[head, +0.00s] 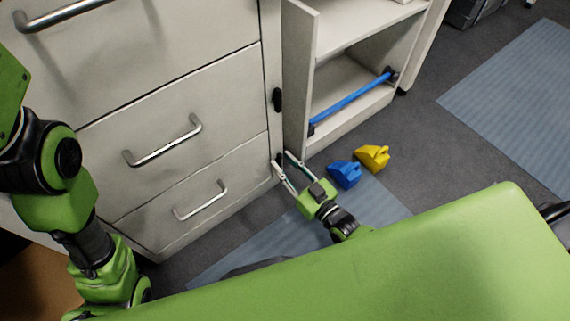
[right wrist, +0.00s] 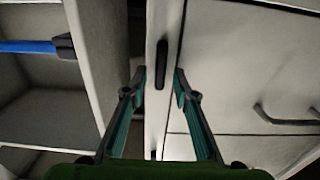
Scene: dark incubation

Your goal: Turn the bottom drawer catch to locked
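A dark oval catch (right wrist: 161,64) shows on the pale upright strip beside the bottom drawer in the right wrist view. Its long side runs along the strip. My right gripper (head: 281,158) is open in front of the strip. In the right wrist view its fingertips (right wrist: 160,73) stand on either side of the catch, with gaps visible. Another dark catch (head: 277,99) sits higher on the strip. The bottom drawer (head: 190,190) looks shut. My left arm shows at the left, but its gripper is not in view.
An open cabinet with a pale side panel (head: 300,75) and a blue bar (head: 350,98) stands right of the drawers. A blue object (head: 344,175) and a yellow object (head: 372,158) lie on the floor near my right gripper. Drawer handles (head: 200,200) stick out at the left.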

